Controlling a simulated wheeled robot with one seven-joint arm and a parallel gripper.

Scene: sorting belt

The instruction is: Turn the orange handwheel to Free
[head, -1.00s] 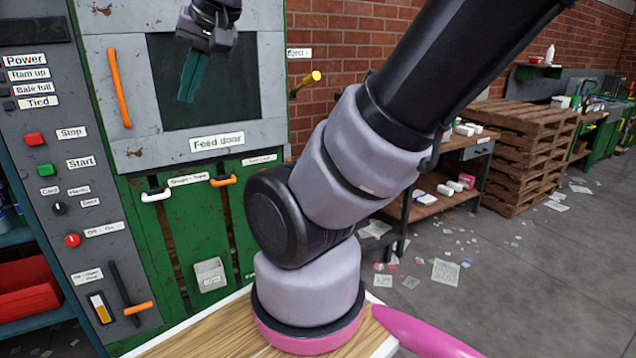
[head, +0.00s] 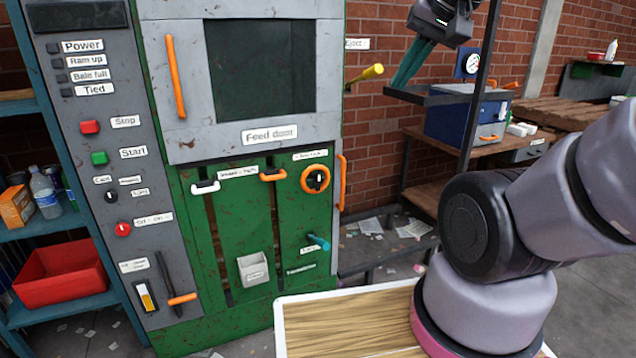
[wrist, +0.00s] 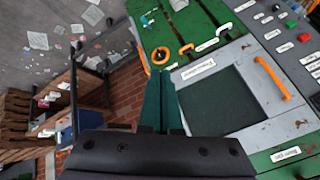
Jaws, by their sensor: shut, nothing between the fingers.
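The orange handwheel (head: 315,179) is a small ring with a dark hub and a pale pointer mark. It sits on the green lower front of the machine, below and right of the feed door. A label above it is too small to read surely. In the wrist view the handwheel (wrist: 160,56) shows beyond the fingertips. My gripper (head: 402,80), with teal fingers, is shut and empty. It hangs up and right of the handwheel, clear of it, near the yellow-ended eject lever (head: 372,72). It also shows in the wrist view (wrist: 157,78).
A vertical orange handle (head: 342,182) stands just right of the handwheel. A teal knob (head: 318,241) sticks out below it. An orange-ended slide handle (head: 272,174) is to its left. A dark post and shelf with a blue box (head: 465,120) stand at right.

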